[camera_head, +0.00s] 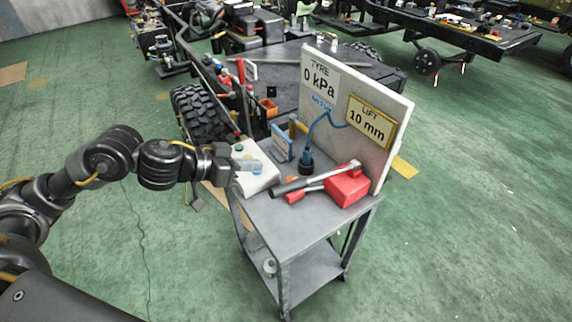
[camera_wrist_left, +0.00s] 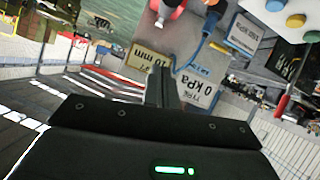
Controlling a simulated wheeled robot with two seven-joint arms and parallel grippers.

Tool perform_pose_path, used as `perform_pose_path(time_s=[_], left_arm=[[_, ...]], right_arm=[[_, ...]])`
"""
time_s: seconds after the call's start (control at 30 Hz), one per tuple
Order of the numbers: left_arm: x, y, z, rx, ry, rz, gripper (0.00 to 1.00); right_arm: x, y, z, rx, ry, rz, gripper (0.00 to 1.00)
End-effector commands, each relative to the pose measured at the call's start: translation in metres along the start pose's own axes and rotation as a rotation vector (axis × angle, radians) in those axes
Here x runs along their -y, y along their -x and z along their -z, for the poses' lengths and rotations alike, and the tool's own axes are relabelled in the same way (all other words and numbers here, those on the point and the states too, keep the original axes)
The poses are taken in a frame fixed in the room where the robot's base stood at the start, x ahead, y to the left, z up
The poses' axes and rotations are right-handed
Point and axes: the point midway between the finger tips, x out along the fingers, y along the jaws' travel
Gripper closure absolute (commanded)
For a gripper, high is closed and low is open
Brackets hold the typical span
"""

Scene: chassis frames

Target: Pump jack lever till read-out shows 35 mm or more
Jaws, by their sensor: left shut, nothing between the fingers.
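The jack is a red block (camera_head: 347,188) on the right part of the grey cart top. Its lever, a silver bar with a black handle (camera_head: 289,187), lies low and points left. The lift read-out (camera_head: 369,121) on the white upright board shows 10 mm; it also appears upside down in the left wrist view (camera_wrist_left: 136,60). My left gripper (camera_head: 240,166) is shut and empty, over the white button box (camera_head: 262,184), left of the lever handle and apart from it. In the wrist view its fingers (camera_wrist_left: 160,86) are together. My right gripper is not in view.
The board also carries a tyre read-out (camera_head: 319,78) showing 0 kPa. A blue-hosed fitting (camera_head: 306,160) stands behind the lever, with a blue-and-white box (camera_head: 282,143) beside it. A large tyre (camera_head: 197,112) is behind the cart. The cart top's front is bare.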

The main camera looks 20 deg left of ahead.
Motion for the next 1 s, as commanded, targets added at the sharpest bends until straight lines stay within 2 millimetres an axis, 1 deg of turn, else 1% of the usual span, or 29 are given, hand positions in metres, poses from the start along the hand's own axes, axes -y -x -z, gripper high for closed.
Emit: perform_pose_path(time_s=[0.3,0.37,0.47,0.57,0.73,0.9,0.97,1.0], left_arm=[[0.004,0.006,-0.003,-0.002,0.007,0.013,1.00],[0.004,0.004,-0.003,-0.003,0.008,0.013,1.00],[0.004,-0.004,-0.002,-0.004,0.010,0.012,1.00],[0.003,-0.019,-0.001,-0.004,0.010,0.009,1.00],[0.003,-0.055,-0.002,-0.003,0.010,0.008,1.00],[0.003,-0.090,-0.001,-0.002,0.009,0.008,1.00],[0.003,-0.100,-0.003,-0.001,0.008,0.009,1.00],[0.004,-0.100,-0.014,0.002,0.009,0.010,1.00]], right_arm=[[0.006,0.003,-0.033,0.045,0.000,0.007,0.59],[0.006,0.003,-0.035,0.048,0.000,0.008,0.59],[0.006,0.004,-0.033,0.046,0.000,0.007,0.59],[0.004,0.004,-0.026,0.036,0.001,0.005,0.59],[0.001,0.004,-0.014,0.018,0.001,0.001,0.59],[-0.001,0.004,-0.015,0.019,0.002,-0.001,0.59],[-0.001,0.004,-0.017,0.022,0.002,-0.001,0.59],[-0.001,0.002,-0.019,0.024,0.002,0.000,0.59]])
